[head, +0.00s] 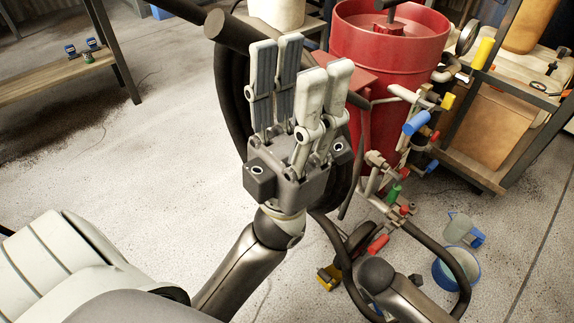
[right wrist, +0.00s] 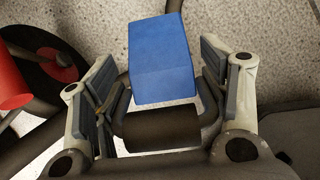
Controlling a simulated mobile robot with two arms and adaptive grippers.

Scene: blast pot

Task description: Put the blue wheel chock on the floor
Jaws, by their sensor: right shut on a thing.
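The blue wheel chock (right wrist: 162,58) shows in the right wrist view, a blue block with a dark bar-shaped handle (right wrist: 165,128) at its near end. My right gripper (right wrist: 160,85) is shut on it, with a finger on each side. The speckled grey floor (right wrist: 105,14) shows beyond the chock; I cannot tell how high the chock is above it. In the head view the floor (head: 170,150) is wide and pale. My left gripper (head: 298,75) points up in the middle, its finger pairs apart with nothing between them. I cannot make out the chock for sure in the head view.
A red blast pot (head: 388,50) stands behind my left gripper, with pipes and valves (head: 410,130) beside it. A jug (head: 460,228) and blue-rimmed bucket (head: 440,270) stand at right. A wooden shelf (head: 50,78) is far left. The left floor is mostly clear.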

